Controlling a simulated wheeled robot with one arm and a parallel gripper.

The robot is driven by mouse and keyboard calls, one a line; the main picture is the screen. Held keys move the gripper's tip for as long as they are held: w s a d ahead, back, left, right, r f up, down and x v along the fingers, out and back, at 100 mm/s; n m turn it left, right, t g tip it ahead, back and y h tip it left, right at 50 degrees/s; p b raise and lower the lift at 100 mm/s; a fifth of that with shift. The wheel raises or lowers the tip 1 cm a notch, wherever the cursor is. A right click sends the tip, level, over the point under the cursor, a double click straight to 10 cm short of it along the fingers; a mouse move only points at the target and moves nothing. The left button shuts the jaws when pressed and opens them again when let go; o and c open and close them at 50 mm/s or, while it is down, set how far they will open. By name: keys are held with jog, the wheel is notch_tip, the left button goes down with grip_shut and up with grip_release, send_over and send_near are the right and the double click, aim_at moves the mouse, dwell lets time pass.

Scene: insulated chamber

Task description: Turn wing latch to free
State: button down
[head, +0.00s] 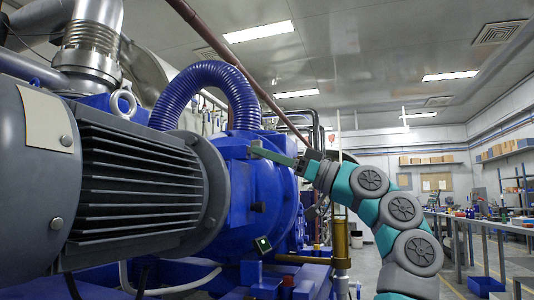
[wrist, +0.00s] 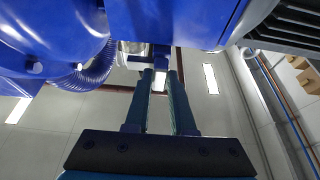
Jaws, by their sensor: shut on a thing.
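My gripper (head: 254,150) reaches in from the right, with its long fingers against the side of the blue housing (head: 262,195). In the wrist view the two fingers of my gripper (wrist: 160,76) point up at the housing. They are shut on a small dark-blue tab, which I take to be the wing latch (wrist: 161,60). The latch stands out from the housing's lower edge, and its end sits between the fingertips. In the head view the fingers hide most of the latch, and I cannot tell its angle there.
A large grey finned motor (head: 135,185) fills the left. A blue corrugated hose (head: 215,80) arches above the housing. A brass-coloured post (head: 341,245) stands below my arm. A workbench (head: 480,222) runs along the right, with open floor before it.

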jog(key=c, duration=0.8)
grip_release()
jog(key=shift+o, duration=0.2)
jog(key=b+v, duration=0.1)
jog(key=v, duration=0.6)
jog(key=shift+d+f+b, duration=0.25)
jog(key=shift+d+b, duration=0.05)
jog(key=shift+b, duration=0.05)
jog(key=shift+s, duration=0.15)
